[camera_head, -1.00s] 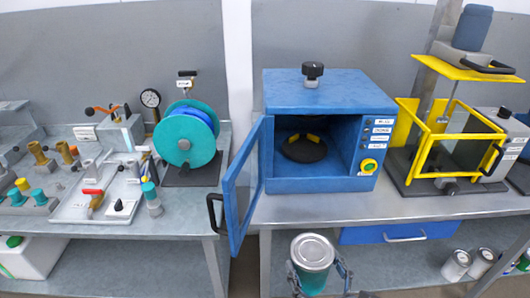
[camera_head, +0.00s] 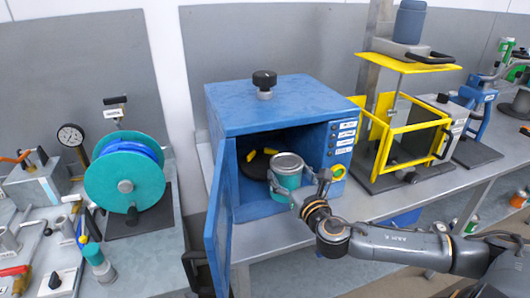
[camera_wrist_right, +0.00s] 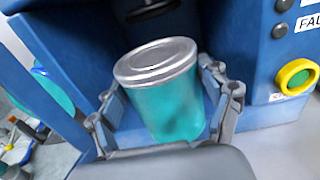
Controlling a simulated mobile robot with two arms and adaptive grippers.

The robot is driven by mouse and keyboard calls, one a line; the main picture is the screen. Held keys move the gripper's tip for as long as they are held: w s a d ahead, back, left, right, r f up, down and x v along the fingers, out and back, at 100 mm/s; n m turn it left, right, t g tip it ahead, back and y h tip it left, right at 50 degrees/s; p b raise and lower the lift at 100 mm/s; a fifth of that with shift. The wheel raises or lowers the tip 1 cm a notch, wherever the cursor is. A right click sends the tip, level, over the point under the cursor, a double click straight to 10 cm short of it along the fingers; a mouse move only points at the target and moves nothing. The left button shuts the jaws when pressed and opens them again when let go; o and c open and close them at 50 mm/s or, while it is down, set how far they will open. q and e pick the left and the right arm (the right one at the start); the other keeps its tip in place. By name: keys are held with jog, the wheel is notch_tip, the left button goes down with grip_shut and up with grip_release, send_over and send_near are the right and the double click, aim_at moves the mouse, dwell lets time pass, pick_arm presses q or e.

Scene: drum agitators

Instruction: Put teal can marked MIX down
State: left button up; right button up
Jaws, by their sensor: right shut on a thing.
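The teal can (camera_head: 287,178) with a grey metal lid is at the front opening of the blue cabinet (camera_head: 262,105). My right gripper (camera_head: 298,192) is shut on the can from the front right. In the right wrist view the can (camera_wrist_right: 172,100) stands between the two fingers of the gripper (camera_wrist_right: 170,110), slightly tilted in the picture. No MIX mark is readable on it. Inside the cabinet, a dark round plate with yellow pieces (camera_head: 256,160) lies behind the can. Whether the can touches the cabinet floor cannot be told. My left gripper is not in view.
The cabinet's blue door (camera_head: 221,230) stands open on the left of the opening. A panel with labels and a yellow-ringed green button (camera_head: 338,172) borders it on the right. A yellow guard frame (camera_head: 405,130) stands further right, a teal reel (camera_head: 125,185) on the left bench.

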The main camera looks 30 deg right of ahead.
aim_at(279, 158)
jog(key=x, duration=0.2)
jog(key=p+x, duration=0.1)
jog(key=x, duration=0.3)
jog(key=shift+w+d+r, duration=0.15)
jog(key=shift+w+r, duration=0.2)
jog(key=x, duration=0.3)
jog(key=p+x, duration=0.1)
jog(key=x, duration=0.1)
jog(key=shift+f, duration=0.25)
jog(key=shift+w, duration=0.3)
jog(key=x, duration=0.3)
jog(key=shift+w+d+p, duration=0.1)
jog(key=shift+w+p, duration=0.15)
jog(key=shift+p, duration=0.05)
jog(key=shift+w+f, duration=0.2)
jog(key=shift+f, duration=0.25)
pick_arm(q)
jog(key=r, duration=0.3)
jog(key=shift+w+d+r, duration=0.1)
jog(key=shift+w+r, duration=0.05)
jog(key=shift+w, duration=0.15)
pick_arm(e)
jog(key=shift+s, duration=0.15)
